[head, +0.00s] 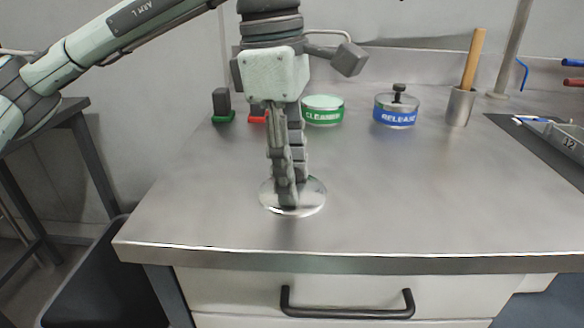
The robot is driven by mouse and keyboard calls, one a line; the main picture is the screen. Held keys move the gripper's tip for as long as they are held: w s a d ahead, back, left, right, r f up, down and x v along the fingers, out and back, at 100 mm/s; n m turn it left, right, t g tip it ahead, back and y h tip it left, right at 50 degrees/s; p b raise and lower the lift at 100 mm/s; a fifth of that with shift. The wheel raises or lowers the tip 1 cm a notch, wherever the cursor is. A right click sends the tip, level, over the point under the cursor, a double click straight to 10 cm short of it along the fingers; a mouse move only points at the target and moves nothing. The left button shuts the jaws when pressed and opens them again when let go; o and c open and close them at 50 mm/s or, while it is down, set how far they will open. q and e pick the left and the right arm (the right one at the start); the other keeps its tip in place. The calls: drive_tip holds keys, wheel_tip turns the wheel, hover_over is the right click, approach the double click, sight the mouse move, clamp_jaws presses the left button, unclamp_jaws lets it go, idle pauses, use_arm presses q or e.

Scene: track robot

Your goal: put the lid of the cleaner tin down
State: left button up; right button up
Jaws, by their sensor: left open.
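The lid (312,198) is a round, shiny metal disc on the steel worktop, near its front left part. My left gripper (289,200) points straight down over the lid's middle, its fingers open and hiding part of the lid. Whether the fingers touch the lid's knob cannot be told. The cleaner tin (322,112), with a green label, stands behind and to the right of the gripper, with a pale green inside showing at its top. My right gripper is not in view.
A blue-labelled release tin (396,113) with a black-knobbed lid stands right of the cleaner tin. Further right are a metal cup (460,106) with a wooden handle and a dark mat (550,137). Small green and red-based blocks stand at the back left. The front right worktop (430,200) is clear.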

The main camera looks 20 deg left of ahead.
use_arm(q)
drive_tip(key=shift+r, duration=0.1)
wheel_tip(320, 180, up, 12)
drive_tip(key=a+p, duration=0.1)
drive_tip(key=shift+a+p, duration=0.25)
drive_tip(key=shift+p, duration=0.05)
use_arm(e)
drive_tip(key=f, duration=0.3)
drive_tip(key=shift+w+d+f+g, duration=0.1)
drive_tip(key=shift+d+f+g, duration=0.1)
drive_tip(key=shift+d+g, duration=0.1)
